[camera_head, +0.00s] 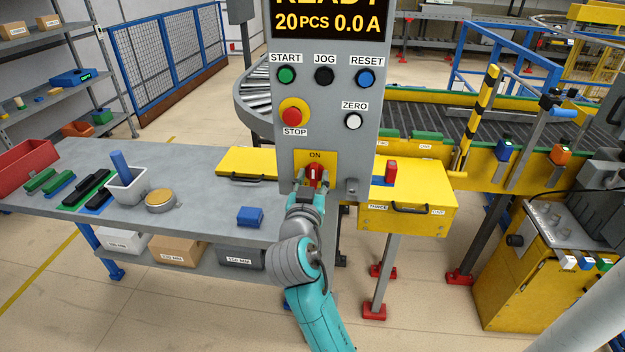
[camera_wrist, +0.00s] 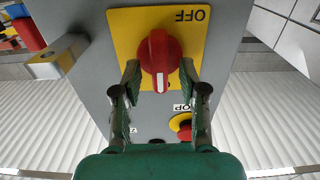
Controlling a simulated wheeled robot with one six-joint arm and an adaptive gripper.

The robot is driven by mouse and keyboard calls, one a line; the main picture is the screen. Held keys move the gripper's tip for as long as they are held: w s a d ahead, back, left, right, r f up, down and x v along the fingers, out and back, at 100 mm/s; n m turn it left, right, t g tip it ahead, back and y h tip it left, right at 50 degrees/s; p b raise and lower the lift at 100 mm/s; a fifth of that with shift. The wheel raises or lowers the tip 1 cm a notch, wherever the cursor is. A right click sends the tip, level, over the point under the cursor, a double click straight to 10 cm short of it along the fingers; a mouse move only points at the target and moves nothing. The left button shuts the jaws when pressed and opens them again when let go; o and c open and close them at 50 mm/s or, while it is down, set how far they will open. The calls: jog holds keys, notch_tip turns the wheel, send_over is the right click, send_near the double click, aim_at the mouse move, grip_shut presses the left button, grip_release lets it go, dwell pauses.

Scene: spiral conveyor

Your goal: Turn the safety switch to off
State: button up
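The safety switch is a red rotary knob (camera_head: 314,175) on a yellow plate (camera_head: 329,159) low on the grey control panel. The plate reads ON at its top. The wrist view shows the panel upside down, with OFF on the plate's opposite edge. The knob (camera_wrist: 159,53) has a white mark that points away from OFF, towards ON. My gripper (camera_wrist: 160,72) is open, with one finger on each side of the knob and the tips close to its edges. I cannot tell whether they touch it.
Above the switch are a red STOP button (camera_head: 292,116) and a white ZERO button (camera_head: 353,121). A grey bench (camera_head: 205,170) with trays and blocks stands left. A yellow drawer unit (camera_head: 425,202) with a red block on it is close right.

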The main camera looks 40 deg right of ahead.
grip_shut()
jog(key=shift+n, duration=0.3)
jog(key=n, duration=0.4)
jog(key=shift+w, duration=0.1)
jog(key=n, duration=0.5)
jog(key=shift+w+a+f, duration=0.1)
jog(key=shift+a, duration=0.05)
jog(key=shift+f+n, duration=0.2)
jog(key=shift+n, duration=3.9)
